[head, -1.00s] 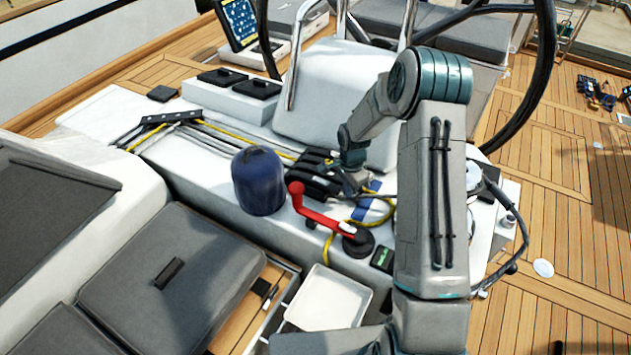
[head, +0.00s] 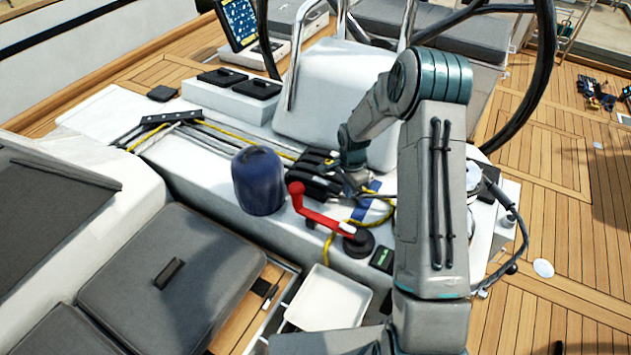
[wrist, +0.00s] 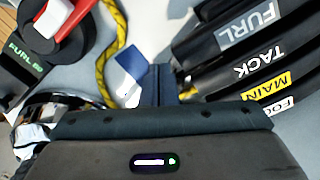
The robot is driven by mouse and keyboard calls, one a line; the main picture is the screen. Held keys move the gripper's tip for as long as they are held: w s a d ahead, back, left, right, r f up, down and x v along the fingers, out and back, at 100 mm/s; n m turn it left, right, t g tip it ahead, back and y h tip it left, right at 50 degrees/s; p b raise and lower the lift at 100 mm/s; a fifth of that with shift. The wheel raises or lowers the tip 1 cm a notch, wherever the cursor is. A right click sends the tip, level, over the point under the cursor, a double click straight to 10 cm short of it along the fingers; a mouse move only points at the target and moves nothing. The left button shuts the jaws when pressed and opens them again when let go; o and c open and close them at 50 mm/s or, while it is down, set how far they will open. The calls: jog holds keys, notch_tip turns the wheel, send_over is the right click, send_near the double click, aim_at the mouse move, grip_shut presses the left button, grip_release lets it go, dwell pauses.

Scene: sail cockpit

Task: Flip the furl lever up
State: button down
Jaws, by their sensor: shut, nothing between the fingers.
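The clutch bank (head: 318,178) is a row of black levers on the white cockpit console. In the wrist view the furl lever (wrist: 215,45) is the top one of the row, black with a grey FURL label. It lies alongside the tack lever (wrist: 210,75) and looks down like it. My gripper (head: 358,184) is at the right end of the bank in the head view, low over the console. In the wrist view my gripper (wrist: 155,85) is shut and empty, just left of the levers' ends. I cannot tell whether it touches the furl lever.
A red winch handle (head: 322,219) sits on a black winch (head: 358,243) close in front. A dark blue covered winch (head: 259,182) stands left of the bank. A yellow rope (wrist: 108,50) runs beside my gripper. A white tray (head: 327,298) is below the console.

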jog(key=shift+f+b, duration=0.3)
jog(key=shift+f+b, duration=0.3)
jog(key=shift+b, duration=0.1)
jog(key=shift+w+a, duration=0.35)
jog(key=shift+a, duration=0.2)
dwell(0.5)
jog(key=shift+w+a+r, duration=0.1)
jog(key=shift+a+r, duration=0.05)
jog(key=shift+r, duration=0.35)
jog(key=shift+w+a+r, duration=0.1)
jog(key=shift+r, duration=0.4)
jog(key=shift+a+r, duration=0.15)
